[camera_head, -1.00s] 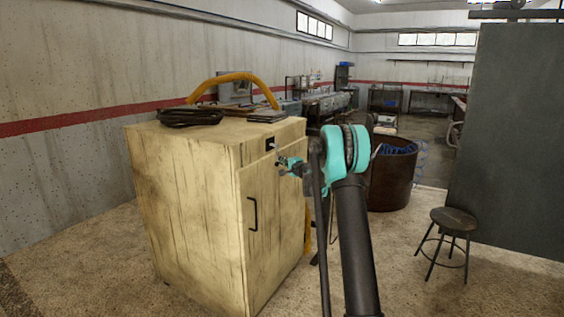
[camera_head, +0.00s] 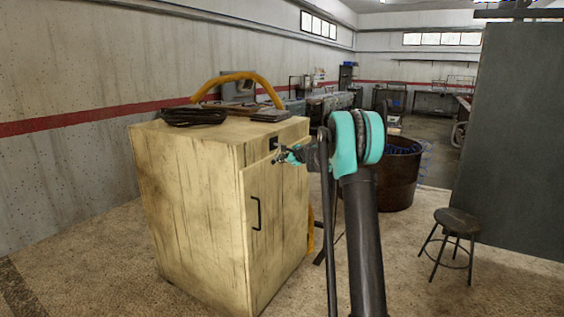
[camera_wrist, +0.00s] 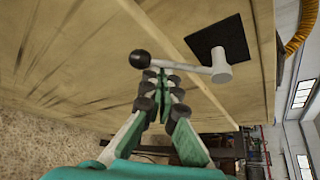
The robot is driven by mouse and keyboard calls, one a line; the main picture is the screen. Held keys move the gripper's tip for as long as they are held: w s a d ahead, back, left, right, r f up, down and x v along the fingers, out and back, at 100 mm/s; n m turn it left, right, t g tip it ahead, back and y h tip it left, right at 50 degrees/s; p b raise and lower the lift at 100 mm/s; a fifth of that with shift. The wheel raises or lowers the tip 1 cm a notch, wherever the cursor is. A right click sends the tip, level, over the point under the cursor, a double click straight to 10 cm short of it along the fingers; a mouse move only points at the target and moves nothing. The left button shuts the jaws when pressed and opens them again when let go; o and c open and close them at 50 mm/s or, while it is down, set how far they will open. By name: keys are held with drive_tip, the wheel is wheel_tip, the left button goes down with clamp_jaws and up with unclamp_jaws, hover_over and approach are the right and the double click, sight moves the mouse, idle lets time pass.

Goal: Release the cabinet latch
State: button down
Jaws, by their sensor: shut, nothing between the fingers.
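The cabinet (camera_head: 190,200) is a worn, cream-coloured box with a black door handle (camera_head: 256,213). Its latch is a pale lever (camera_wrist: 185,67) with a black ball knob (camera_wrist: 141,59), pivoting on a black plate (camera_wrist: 208,40); the plate is also in the head view (camera_head: 273,143). In the wrist view the lever crosses the seam between the frame and the door (camera_wrist: 60,60). My teal gripper (camera_wrist: 163,77) is shut and empty, its tips right beside the lever near the knob; whether they touch it I cannot tell. In the head view my gripper (camera_head: 286,156) is small, at the door's upper part.
A rusty drum (camera_head: 398,180) stands behind my arm. A stool (camera_head: 456,222) and a grey panel (camera_head: 520,140) are at the right. Open floor lies between the cabinet and stool.

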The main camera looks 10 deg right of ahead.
drive_tip(key=shift+s+a+r+m+g+y, duration=0.2)
drive_tip(key=shift+s+r+m+g+y, duration=0.1)
drive_tip(key=shift+r+m+g, duration=0.25)
drive_tip(key=shift+s+a+r+m+g+y, duration=0.25)
drive_tip(key=shift+r+m+g, duration=0.15)
drive_tip(key=shift+m+g, duration=0.2)
drive_tip(key=shift+s+a+r+m+g+y, duration=0.1)
drive_tip(key=shift+s+r+m+g+y, duration=0.15)
drive_tip(key=shift+r+m+g, duration=0.35)
drive_tip(key=shift+s+a+r+m+g+y, duration=0.1)
drive_tip(key=shift+r+m+g+y, duration=0.3)
drive_tip(key=shift+r, duration=0.4)
wheel_tip(320, 180, down, 4)
drive_tip(key=v, duration=1)
drive_tip(key=shift+d, duration=0.35)
drive_tip(key=shift+s+r, duration=0.1)
